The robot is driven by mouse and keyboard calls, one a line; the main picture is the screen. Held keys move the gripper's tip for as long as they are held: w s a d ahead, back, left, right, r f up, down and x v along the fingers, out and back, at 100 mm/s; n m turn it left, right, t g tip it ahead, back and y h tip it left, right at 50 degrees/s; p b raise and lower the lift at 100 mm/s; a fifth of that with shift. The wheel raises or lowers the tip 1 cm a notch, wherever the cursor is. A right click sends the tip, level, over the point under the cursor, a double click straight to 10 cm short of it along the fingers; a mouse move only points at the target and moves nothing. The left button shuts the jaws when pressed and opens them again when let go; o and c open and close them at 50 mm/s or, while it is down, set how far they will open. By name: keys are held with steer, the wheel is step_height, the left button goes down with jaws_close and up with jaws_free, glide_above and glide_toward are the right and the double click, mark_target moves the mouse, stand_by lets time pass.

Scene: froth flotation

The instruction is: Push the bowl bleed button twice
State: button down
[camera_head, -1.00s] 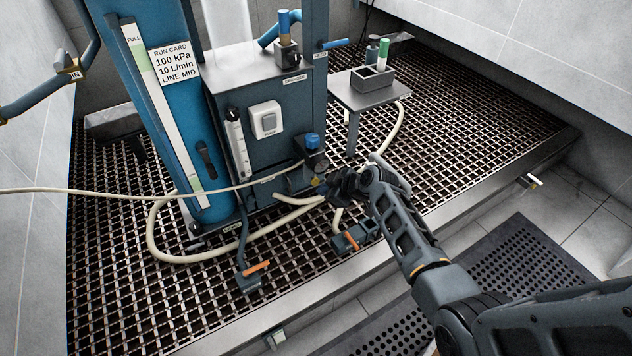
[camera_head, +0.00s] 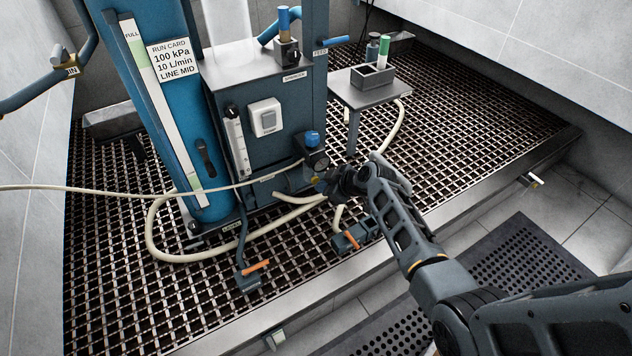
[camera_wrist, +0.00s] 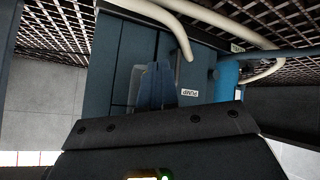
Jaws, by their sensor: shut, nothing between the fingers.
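A small regulator with a blue knob (camera_head: 312,140) and a dark round body (camera_head: 317,160) sits on the lower right of the blue pump cabinet (camera_head: 265,150). My gripper (camera_head: 326,184) is just below and right of the regulator, close to the cabinet's lower right corner. In the wrist view, my gripper's fingers (camera_wrist: 155,86) are together and empty, in front of the blue cabinet face. I cannot make out the bleed button; it is too small or hidden by my gripper. Whether the fingertips touch anything is unclear.
Cream hoses (camera_head: 290,198) run past the cabinet base near my gripper. Valves with orange handles (camera_head: 258,265) stand on the metal grating below. A small side table (camera_head: 372,95) with a grey holder stands right of the cabinet. Open grating lies farther right.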

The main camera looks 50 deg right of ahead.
steer(key=shift+w+d+b, duration=0.1)
steer(key=shift+w+b, duration=0.25)
steer(key=shift+w, duration=0.15)
stand_by(1.0)
steer(key=shift+s, duration=0.15)
steer(key=shift+s+a+p, duration=0.25)
steer(key=shift+s+p, duration=0.15)
steer(key=shift+s, duration=0.35)
steer(key=s, duration=0.2)
steer(key=s+a+p, duration=0.1)
steer(key=s, duration=0.2)
steer(key=shift+a+p, duration=0.2)
steer(key=shift+p, duration=0.1)
stand_by(2.3)
